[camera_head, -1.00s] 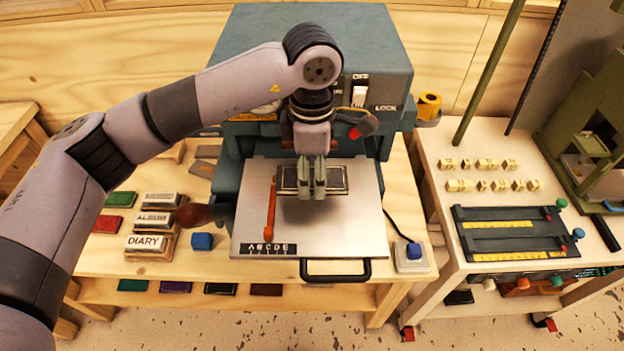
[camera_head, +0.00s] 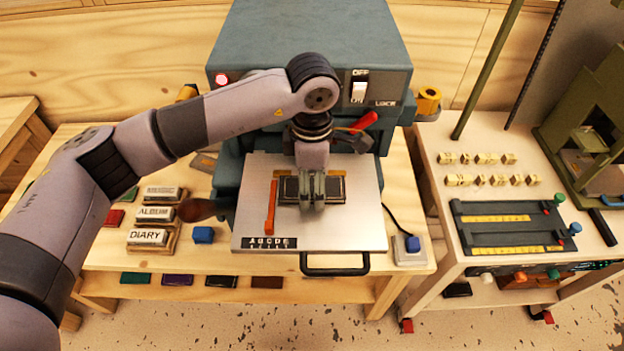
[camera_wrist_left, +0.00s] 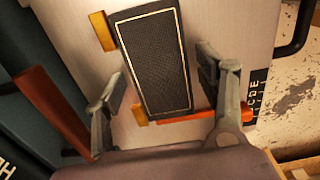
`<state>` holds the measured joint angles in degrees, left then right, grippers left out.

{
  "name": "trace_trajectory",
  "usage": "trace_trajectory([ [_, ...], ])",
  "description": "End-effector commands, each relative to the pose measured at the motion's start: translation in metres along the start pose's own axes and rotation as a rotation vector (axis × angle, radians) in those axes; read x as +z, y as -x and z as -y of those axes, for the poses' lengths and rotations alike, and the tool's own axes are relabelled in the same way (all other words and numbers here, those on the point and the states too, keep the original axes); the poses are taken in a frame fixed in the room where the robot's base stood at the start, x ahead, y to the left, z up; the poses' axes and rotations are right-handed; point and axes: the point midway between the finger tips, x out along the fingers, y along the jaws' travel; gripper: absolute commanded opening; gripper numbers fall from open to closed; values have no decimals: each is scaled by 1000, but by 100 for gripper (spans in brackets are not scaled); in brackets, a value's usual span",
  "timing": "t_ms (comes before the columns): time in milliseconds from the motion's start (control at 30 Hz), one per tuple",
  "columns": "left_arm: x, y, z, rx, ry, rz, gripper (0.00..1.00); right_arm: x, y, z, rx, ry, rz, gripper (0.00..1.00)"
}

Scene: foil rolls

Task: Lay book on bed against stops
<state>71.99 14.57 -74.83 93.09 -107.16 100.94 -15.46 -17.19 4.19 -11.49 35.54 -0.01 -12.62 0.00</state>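The book (camera_head: 291,188), a dark cover with a gold border line, lies flat on the pale metal bed (camera_head: 350,225); it also shows in the left wrist view (camera_wrist_left: 152,60). An orange bar (camera_head: 271,207) lies along its left end in the head view, touching or nearly so. Brass stops (camera_wrist_left: 103,31) lie along its back long edge; any small gap is unclear. My left gripper (camera_head: 312,203) is over the book. In the left wrist view its fingers (camera_wrist_left: 160,80) are spread either side of the book, apart from it. My right gripper is not in view.
The blue-grey press (camera_head: 300,35) rises behind the bed. A black front handle (camera_head: 335,270) sticks out. Labelled blocks (camera_head: 150,237), a blue cube (camera_head: 203,235) and a brown wooden handle (camera_head: 195,210) stand left. A blue button (camera_head: 412,244) is at right, beside a trolley (camera_head: 440,225).

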Motion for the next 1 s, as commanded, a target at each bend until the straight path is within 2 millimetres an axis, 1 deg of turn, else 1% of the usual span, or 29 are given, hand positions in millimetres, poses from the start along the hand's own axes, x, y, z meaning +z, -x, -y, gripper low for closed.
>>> trace_trajectory([
  [300, 0, 1, 0, 0, 0, 0, 70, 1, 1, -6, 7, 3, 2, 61],
  [433, 0, 6, 0, 0, 0, 0, 70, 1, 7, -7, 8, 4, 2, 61],
  [467, 0, 8, -1, 3, 0, 1, 70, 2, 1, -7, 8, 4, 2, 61],
  [567, 1, 24, -2, 6, -1, 2, 70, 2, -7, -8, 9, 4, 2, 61],
  [800, 1, 78, -1, 5, 0, 2, 70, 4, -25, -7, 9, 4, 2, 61],
  [900, 0, 96, -1, 4, 0, 1, 70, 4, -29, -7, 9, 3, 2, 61],
  [1000, 0, 110, -1, 2, 0, 1, 70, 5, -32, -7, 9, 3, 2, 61],
])
